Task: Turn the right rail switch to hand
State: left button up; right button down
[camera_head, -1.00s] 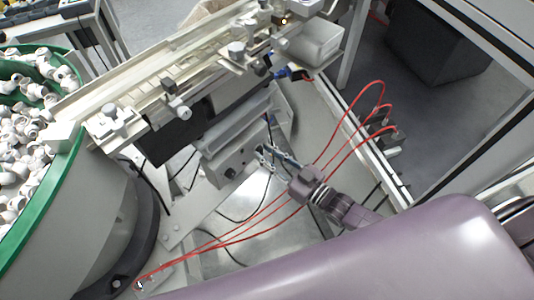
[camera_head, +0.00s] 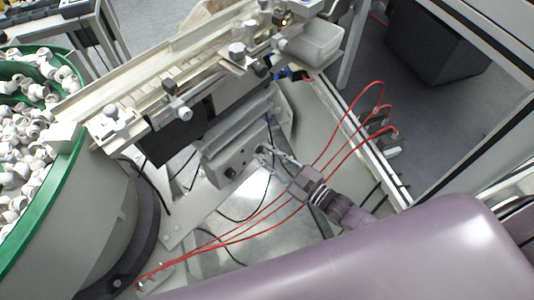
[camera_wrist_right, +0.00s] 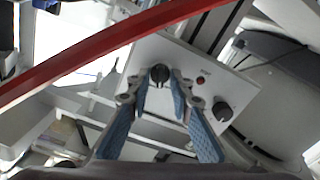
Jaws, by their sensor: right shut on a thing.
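A grey control box (camera_head: 228,160) sits below the rail. In the right wrist view its pale front (camera_wrist_right: 185,65) carries a black rotary switch (camera_wrist_right: 160,73), a small red button and a second black knob (camera_wrist_right: 221,111). My right gripper (camera_head: 263,151) reaches the right end of the box in the head view. In the wrist view its blue-padded fingers (camera_wrist_right: 160,80) are shut on the first black switch, one on each side. The switch's pointer and label are too small to read. My left gripper is not in view.
Red hoses (camera_head: 325,160) arch around my right wrist, and one crosses close before the wrist camera. The green-rimmed feeder bowl (camera_head: 62,185) with white caps stands at left. The linear rail (camera_head: 160,85) runs above the box. Black cables hang below it.

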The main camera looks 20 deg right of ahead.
jog(key=shift+n, duration=2.2)
jog(key=c, duration=1.7)
grip_release()
jog(key=shift+c, duration=0.2)
jog(key=shift+s, duration=0.1)
jog(key=v, duration=1.2)
